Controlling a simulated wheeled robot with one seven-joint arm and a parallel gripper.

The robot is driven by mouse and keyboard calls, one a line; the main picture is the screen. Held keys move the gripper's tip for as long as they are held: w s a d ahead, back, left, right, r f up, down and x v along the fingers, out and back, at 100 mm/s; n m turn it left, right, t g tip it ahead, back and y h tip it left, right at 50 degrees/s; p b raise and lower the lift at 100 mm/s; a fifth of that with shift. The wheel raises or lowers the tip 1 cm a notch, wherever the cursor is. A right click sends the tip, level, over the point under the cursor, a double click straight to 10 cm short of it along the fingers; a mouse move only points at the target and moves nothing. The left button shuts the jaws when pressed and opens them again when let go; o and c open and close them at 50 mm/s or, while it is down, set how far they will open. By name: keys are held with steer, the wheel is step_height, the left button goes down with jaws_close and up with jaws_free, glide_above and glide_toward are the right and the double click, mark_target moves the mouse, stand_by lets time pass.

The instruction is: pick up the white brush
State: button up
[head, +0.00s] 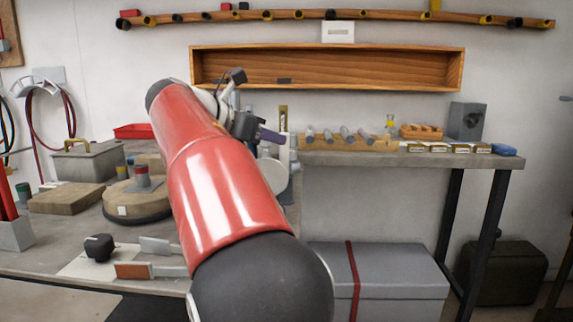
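I cannot pick out the white brush with certainty. A pale flat-faced block (155,245) stands on the left bench, partly behind my red arm; I cannot tell whether it is a brush. My arm fills the middle of the head view and hides part of the bench. My gripper (262,132) is at the far end of the arm, beyond the elbow, small and dark against the back bench. Its fingers are too small and overlapped to read, and I see nothing clearly held in it.
An orange-brown block (132,270) and a small black object (99,247) are near the bench front. A round wooden stand (137,203), a wooden board (66,199) and a grey box (88,162) lie behind. A grey shelf (400,158) on the right holds small items above a grey chest (395,275).

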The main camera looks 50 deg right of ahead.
steer(key=x, duration=0.3)
steer(key=shift+d+f, duration=0.15)
steer(key=shift+d, duration=0.05)
jaws_close()
